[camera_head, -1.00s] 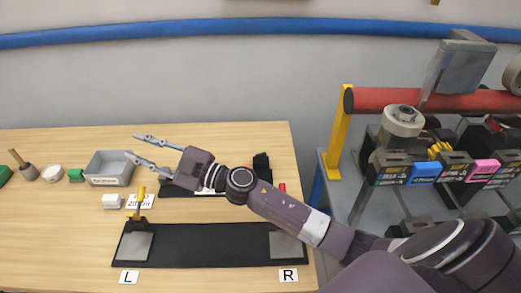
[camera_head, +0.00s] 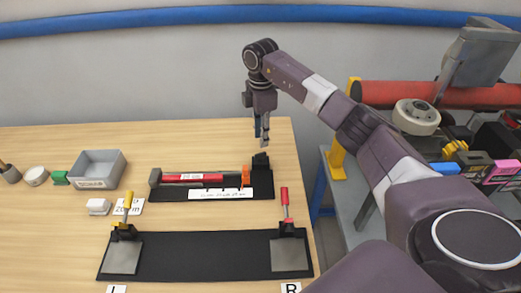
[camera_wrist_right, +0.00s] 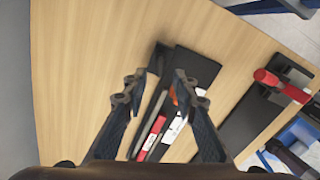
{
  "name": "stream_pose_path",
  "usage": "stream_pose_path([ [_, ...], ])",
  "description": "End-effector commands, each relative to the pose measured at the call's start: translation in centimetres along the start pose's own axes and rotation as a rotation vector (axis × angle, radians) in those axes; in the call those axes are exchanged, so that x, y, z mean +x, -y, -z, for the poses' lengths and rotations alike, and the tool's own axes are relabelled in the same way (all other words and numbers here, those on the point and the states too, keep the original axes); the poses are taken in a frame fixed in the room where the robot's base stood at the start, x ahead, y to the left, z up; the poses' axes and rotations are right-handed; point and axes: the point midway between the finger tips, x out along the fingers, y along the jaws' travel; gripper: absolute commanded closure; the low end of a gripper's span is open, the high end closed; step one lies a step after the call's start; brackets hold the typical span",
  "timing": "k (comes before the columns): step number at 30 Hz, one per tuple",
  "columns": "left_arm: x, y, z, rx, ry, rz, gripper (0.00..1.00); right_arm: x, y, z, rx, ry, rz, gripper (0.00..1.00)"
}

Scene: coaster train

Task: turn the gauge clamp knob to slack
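The gauge is a red bar (camera_head: 195,178) on a black base with a white scale strip (camera_head: 220,193). An orange piece (camera_head: 246,176) sits near the bar's right end, and a black upright block (camera_head: 261,162) stands at the base's right end. I cannot make out which part is the clamp knob or how it is turned. My right gripper (camera_head: 262,139) points down above the black block, apart from it. In the right wrist view, its fingers (camera_wrist_right: 158,92) are spread and empty, with the gauge's end between them below. My left gripper is not in view.
A black plate (camera_head: 200,255) in front carries a yellow-handled clamp (camera_head: 127,205) on the left and a red-handled clamp (camera_head: 285,208) on the right. A grey bin (camera_head: 97,168) and small blocks stand left. A rack with a red tube (camera_head: 380,95) stands beyond the table's right edge.

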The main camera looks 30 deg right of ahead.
Motion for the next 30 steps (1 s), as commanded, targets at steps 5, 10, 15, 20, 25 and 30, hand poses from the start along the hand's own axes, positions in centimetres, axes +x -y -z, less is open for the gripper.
stream_pose_path([
  [5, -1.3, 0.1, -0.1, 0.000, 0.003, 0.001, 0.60, 2.7, 0.2, 0.2, -0.004, -0.001, 0.006, 0.74],
  [10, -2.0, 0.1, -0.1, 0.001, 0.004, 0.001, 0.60, 5.3, 0.2, 0.2, -0.005, -0.003, 0.004, 0.74],
  [15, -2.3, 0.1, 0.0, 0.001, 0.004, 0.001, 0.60, 6.7, 0.1, 0.3, -0.007, -0.003, 0.002, 0.74],
  [20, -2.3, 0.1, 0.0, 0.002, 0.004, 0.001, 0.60, 7.1, 0.1, 0.2, -0.007, -0.004, 0.000, 0.74],
  [25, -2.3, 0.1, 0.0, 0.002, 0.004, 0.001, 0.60, 7.1, 0.1, 0.2, -0.007, -0.004, 0.000, 0.78],
  [30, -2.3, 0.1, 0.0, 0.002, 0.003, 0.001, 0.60, 7.0, 0.1, 0.3, -0.007, -0.004, 0.000, 0.97],
])
